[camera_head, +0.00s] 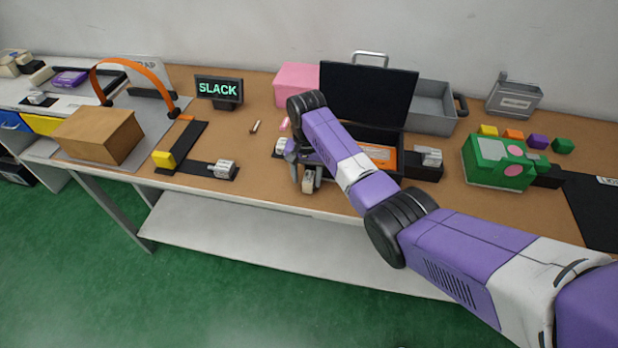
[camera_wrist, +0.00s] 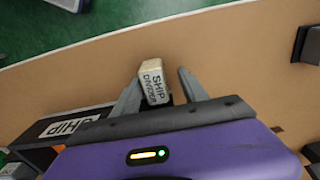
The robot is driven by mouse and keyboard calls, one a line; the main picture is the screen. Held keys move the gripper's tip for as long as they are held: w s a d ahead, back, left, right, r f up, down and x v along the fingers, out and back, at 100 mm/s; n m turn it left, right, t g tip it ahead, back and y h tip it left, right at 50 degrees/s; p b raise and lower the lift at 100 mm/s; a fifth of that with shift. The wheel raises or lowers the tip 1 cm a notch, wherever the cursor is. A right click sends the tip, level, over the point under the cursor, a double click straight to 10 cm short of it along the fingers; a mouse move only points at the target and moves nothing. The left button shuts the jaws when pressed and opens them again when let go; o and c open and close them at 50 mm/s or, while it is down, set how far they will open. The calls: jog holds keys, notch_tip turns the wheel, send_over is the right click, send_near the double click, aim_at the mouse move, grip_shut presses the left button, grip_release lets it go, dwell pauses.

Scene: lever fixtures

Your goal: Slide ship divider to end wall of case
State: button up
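A small pale block labelled "SHIP DIVIDER" (camera_wrist: 154,84) shows between my fingers in the wrist view. In the head view, a pale labelled block (camera_head: 309,182) shows just below my gripper (camera_head: 304,168), near the table's front edge. In the wrist view my gripper (camera_wrist: 160,88) is open, with one finger on each side of the block. The block lies close to the left finger; a gap shows at the right finger. The black case (camera_head: 368,95) has its lid raised, and my arm hides part of it. Its "SHIP" wall (camera_wrist: 72,128) shows in the wrist view.
An orange panel (camera_head: 381,156) lies inside the case. Another labelled block (camera_head: 429,156) is right of the case, before a green box (camera_head: 497,163). A "SLACK" sign (camera_head: 219,89) and a yellow-handled slider (camera_head: 164,159) are left.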

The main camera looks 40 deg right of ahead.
jog(key=shift+s, duration=0.1)
jog(key=shift+r, duration=3.85)
